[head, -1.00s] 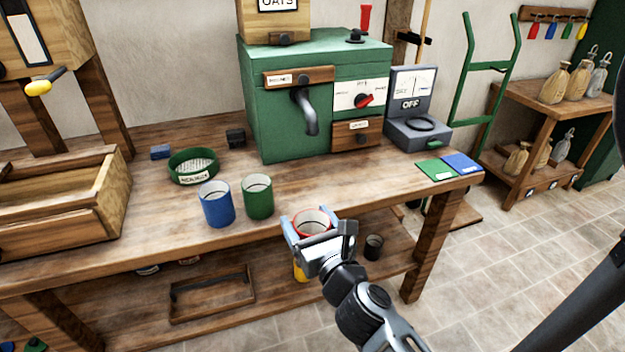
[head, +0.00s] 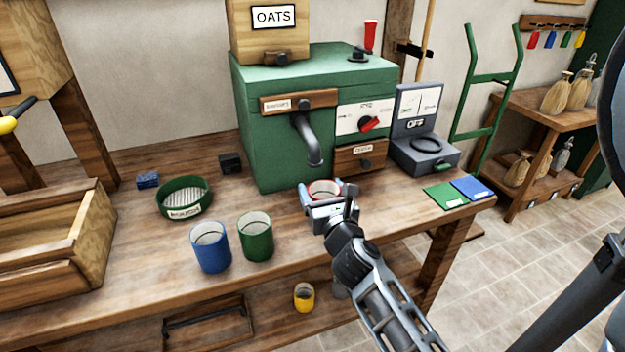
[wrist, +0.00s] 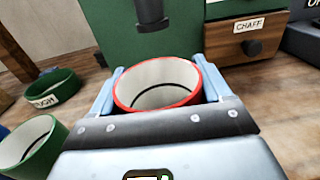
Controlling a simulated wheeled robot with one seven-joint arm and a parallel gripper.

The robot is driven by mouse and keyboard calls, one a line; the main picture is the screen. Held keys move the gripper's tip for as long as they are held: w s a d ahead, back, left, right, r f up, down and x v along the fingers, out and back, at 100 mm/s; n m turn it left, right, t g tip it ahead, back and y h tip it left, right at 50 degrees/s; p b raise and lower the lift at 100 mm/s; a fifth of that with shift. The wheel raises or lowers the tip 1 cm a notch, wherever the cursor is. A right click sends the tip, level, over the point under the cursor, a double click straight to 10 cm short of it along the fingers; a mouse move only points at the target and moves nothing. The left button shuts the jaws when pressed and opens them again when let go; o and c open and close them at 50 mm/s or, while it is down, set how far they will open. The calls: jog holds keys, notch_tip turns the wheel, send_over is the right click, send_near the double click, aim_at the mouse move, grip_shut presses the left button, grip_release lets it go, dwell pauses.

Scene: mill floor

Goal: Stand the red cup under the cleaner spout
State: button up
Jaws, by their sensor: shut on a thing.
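My gripper (head: 322,198) is shut on the red cup (head: 323,186), one blue finger on each side of it. The cup is upright and empty, with a red rim and white inside; it also shows in the wrist view (wrist: 157,84). The grey bent spout (head: 310,146) comes out of the front of the green machine (head: 275,95). The cup is just in front of the spout's mouth and a little right of it in the head view. In the wrist view the spout (wrist: 151,12) is beyond the cup. The cup's base is hidden, so I cannot tell if it touches the bench.
A green cup (head: 256,240) and a blue cup (head: 211,250) stand left on the bench (head: 130,272). A green sieve (head: 184,198) is behind them.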

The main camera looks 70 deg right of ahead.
jog(key=shift+w+d+f+b, duration=0.3)
jog(key=shift+w+d+f, duration=0.35)
jog(key=shift+d, duration=0.3)
jog(key=shift+w+d+f+b, duration=0.3)
jog(key=shift+w+d+f, duration=0.2)
jog(key=shift+w+d, duration=0.4)
jog(key=shift+w+d+f+b, duration=0.3)
jog(key=shift+w+d+f, duration=0.3)
jog(key=shift+d, duration=0.45)
jog(key=shift+f, duration=0.15)
jog(key=o, duration=1.1)
